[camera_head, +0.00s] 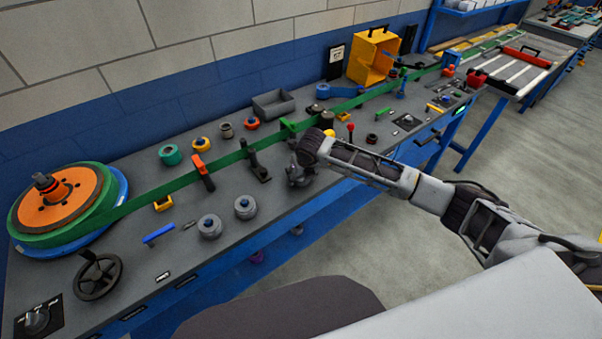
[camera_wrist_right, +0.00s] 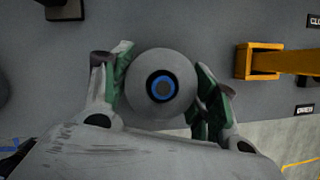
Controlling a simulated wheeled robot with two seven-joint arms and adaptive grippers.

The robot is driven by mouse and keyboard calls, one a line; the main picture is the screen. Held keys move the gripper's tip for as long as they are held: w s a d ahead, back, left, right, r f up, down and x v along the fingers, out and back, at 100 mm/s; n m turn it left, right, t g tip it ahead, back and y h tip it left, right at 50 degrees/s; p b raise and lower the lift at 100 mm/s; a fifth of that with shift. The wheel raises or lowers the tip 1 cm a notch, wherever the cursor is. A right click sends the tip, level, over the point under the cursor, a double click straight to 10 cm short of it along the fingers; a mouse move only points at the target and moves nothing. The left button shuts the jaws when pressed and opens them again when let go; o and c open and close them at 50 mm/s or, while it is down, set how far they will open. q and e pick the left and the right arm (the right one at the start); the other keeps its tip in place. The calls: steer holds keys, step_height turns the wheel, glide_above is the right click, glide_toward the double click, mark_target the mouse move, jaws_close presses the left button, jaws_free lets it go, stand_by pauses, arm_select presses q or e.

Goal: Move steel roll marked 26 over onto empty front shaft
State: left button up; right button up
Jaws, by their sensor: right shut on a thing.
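My right gripper (camera_head: 298,170) is over the middle of the workbench. In the right wrist view the gripper (camera_wrist_right: 163,88) has its green-padded fingers on both sides of a round grey steel roll (camera_wrist_right: 150,62) with a blue ring around a dark centre, and is shut on it. I cannot read a number on this roll, and the arm partly hides it in the head view. Two similar grey rolls with blue centres stand on the bench to the left, one nearer (camera_head: 210,227) and one beside it (camera_head: 245,207). I cannot make out an empty front shaft. My left gripper is not in view.
A green belt (camera_head: 226,160) runs along the bench from an orange-topped reel (camera_head: 58,198). Teal (camera_head: 171,154) and orange (camera_head: 202,144) rolls stand behind it. An orange-handled lever (camera_head: 203,172) and a black lever (camera_head: 256,165) stand near the belt. A handwheel (camera_head: 97,275) is at front left.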

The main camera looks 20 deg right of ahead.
stand_by(0.3)
steer(key=o, duration=1.3)
steer(key=shift+f, duration=0.1)
steer(key=shift+r+p, duration=4)
steer(key=shift+p, duration=0.3)
steer(key=shift+r, duration=1.3)
